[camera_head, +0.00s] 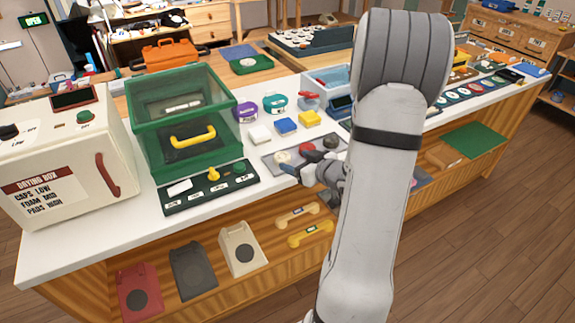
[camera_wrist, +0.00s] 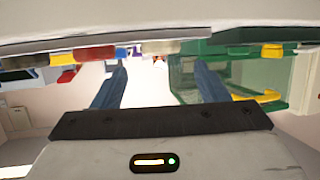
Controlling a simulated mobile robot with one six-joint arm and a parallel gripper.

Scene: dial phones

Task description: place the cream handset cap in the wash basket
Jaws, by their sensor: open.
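My gripper (camera_head: 297,161) is open and empty, with its dark blue fingers over the front edge of a grey tray (camera_head: 269,164) on the white counter. In the wrist view its two fingers (camera_wrist: 161,75) are apart with nothing between them. A pale round piece (camera_head: 279,157), perhaps the cream handset cap, lies on the tray beside a red round piece (camera_head: 306,149). My gripper hides part of the tray. A pale blue open bin (camera_head: 318,78), perhaps the wash basket, stands behind the tray, partly hidden by my arm.
A green clear-sided case (camera_head: 180,140) and a cream drying box (camera_head: 70,160) stand on the left. White, blue and yellow blocks (camera_head: 286,126) sit behind the tray. Phone bodies (camera_head: 242,250) and yellow handsets (camera_head: 310,235) lie on the shelf below.

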